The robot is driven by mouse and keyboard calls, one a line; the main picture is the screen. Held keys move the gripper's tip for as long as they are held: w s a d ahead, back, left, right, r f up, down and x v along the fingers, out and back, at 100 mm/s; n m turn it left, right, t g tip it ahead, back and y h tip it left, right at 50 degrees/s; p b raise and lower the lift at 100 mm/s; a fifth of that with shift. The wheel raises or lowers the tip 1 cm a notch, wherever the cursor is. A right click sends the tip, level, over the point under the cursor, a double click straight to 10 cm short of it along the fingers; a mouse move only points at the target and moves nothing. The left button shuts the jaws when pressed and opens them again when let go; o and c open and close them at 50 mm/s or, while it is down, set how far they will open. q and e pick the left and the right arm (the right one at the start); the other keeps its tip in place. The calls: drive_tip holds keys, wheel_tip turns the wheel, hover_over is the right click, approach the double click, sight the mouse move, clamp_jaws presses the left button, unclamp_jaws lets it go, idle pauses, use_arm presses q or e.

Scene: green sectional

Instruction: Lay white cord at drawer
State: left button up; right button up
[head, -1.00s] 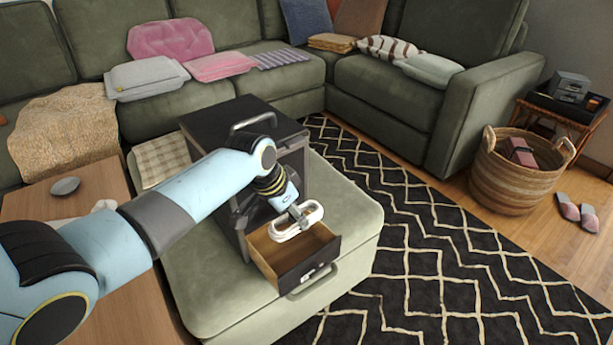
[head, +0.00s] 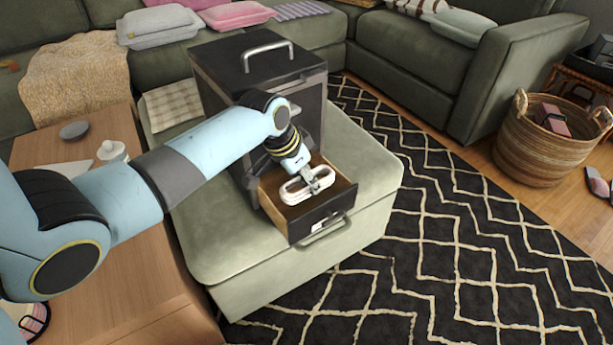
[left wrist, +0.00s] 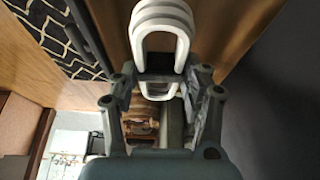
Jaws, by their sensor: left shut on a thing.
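The white cord (head: 307,184) is a coiled bundle. My left gripper (head: 308,176) is shut on it and holds it at the open drawer (head: 330,219) of the black cabinet (head: 262,68). In the head view the cord appears over or inside the drawer's opening; I cannot tell whether it touches the wooden bottom. In the left wrist view the cord (left wrist: 160,22) loops out between the fingers of my left gripper (left wrist: 162,80). My right gripper is not in view.
The cabinet stands on a green ottoman (head: 240,262). A wooden table (head: 125,235) holding a white bottle (head: 112,151) and a grey stone-like object (head: 74,130) is at left. A wicker basket (head: 535,150) stands at right on the floor. The patterned rug (head: 450,240) is clear.

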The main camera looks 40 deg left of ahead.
sight(306, 207)
use_arm(q)
wheel_tip(306, 207, down, 3)
drive_tip(key=b, duration=0.2)
drive_tip(key=shift+f+b, duration=0.15)
drive_tip(key=shift+b, duration=0.15)
drive_tip(key=shift+f, duration=0.7)
drive_tip(key=shift+f+b, duration=0.35)
drive_tip(key=shift+f, duration=0.25)
drive_tip(key=o, duration=1.1)
drive_tip(key=shift+o, duration=2.3)
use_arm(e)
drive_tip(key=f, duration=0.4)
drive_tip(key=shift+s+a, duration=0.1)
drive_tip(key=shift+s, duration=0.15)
use_arm(q)
drive_tip(key=shift+r, duration=0.1)
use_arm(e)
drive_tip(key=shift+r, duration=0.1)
